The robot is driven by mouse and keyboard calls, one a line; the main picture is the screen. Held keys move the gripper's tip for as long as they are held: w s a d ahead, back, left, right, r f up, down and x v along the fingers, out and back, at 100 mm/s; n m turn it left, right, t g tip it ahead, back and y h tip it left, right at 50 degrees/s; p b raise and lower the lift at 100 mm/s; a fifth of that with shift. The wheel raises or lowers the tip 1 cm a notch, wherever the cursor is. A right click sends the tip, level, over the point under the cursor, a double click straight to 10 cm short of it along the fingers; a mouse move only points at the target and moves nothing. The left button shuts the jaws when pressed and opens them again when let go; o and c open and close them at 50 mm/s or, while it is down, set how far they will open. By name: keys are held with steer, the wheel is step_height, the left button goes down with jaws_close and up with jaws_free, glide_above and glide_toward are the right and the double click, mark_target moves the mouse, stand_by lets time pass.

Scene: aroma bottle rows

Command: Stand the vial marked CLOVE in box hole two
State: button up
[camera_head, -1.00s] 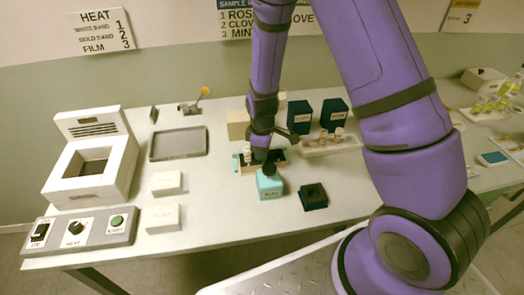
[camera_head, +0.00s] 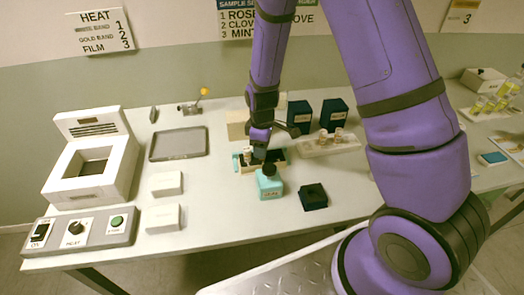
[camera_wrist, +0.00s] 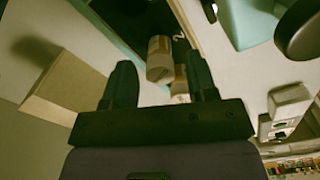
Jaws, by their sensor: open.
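My gripper (camera_wrist: 160,75) is open, with its two dark fingers apart. In the wrist view a vial with a pale end and tan band (camera_wrist: 160,62) is beyond and between the fingertips. A second pale vial (camera_wrist: 181,82) shows partly behind it, near the right finger. Both are beside a dark surface with a white "2". A small vial (camera_head: 247,154) stands at the box's left end. I cannot read CLOVE on any vial, nor tell which hole each occupies.
A pale rack (camera_head: 318,150) with small vials lies behind right. A grey tray (camera_head: 178,144) lies left.

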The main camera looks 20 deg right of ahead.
steer(key=s+d+r+m+t, duration=0.1)
steer(key=s+r, duration=0.1)
steer(key=r, duration=0.8)
steer(key=s+d+r+m, duration=0.1)
steer(key=s+r+m, duration=0.1)
steer(key=r, duration=0.8)
steer(key=s+d+r+m+t, duration=0.2)
steer(key=s+r+m, duration=0.2)
steer(key=s+r, duration=0.4)
steer(key=s+d+r+m+t, duration=0.2)
steer(key=s+d+r+m, duration=0.1)
steer(key=s+r, duration=0.6)
steer(key=s+m, duration=0.1)
steer(key=s, duration=0.3)
